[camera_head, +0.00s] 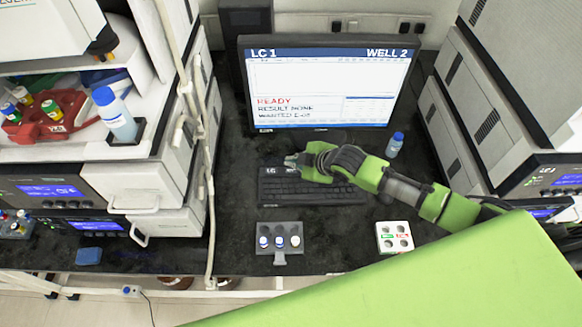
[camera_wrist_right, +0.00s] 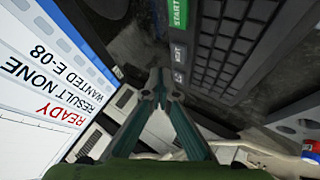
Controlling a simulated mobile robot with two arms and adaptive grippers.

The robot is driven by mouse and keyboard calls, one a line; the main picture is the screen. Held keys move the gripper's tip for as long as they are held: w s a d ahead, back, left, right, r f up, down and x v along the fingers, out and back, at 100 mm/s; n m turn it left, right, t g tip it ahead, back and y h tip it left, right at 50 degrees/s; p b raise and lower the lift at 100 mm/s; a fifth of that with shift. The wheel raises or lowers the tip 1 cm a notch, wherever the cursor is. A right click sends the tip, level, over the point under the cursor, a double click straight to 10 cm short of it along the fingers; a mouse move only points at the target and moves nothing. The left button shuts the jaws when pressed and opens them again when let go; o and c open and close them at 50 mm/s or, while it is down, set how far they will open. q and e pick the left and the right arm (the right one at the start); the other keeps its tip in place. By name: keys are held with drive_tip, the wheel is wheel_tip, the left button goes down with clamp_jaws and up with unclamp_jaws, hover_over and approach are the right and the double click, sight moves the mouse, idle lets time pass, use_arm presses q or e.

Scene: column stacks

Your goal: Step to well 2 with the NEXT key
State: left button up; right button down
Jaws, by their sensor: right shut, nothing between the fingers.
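The monitor (camera_head: 330,85) reads LC 1, WELL 2, READY and RESULT NONE; its screen also shows in the right wrist view (camera_wrist_right: 40,85), with WANTED E-08. The black keyboard (camera_head: 335,192) lies in front of it. In the right wrist view, a green START key (camera_wrist_right: 178,13) and the dark NEXT key (camera_wrist_right: 179,53) sit along the keyboard's edge. My right gripper (camera_head: 288,160) is shut and empty over the keyboard's upper left end. Its fingertips (camera_wrist_right: 160,73) appear beside the NEXT key; I cannot tell whether they touch it. My left gripper is out of view.
A grey vial rack (camera_head: 280,252) and a white holder (camera_head: 394,238) stand in front of the keyboard. Instrument stacks rise on both sides. Bare dark bench lies between the rack and the holder.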

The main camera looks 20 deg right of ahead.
sight(293, 172)
wheel_tip(293, 172, up, 4)
drive_tip(key=p, duration=0.2)
drive_tip(key=shift+f+p, duration=0.15)
drive_tip(key=shift+p, duration=0.25)
drive_tip(key=shift+f, duration=0.1)
idle(1.4)
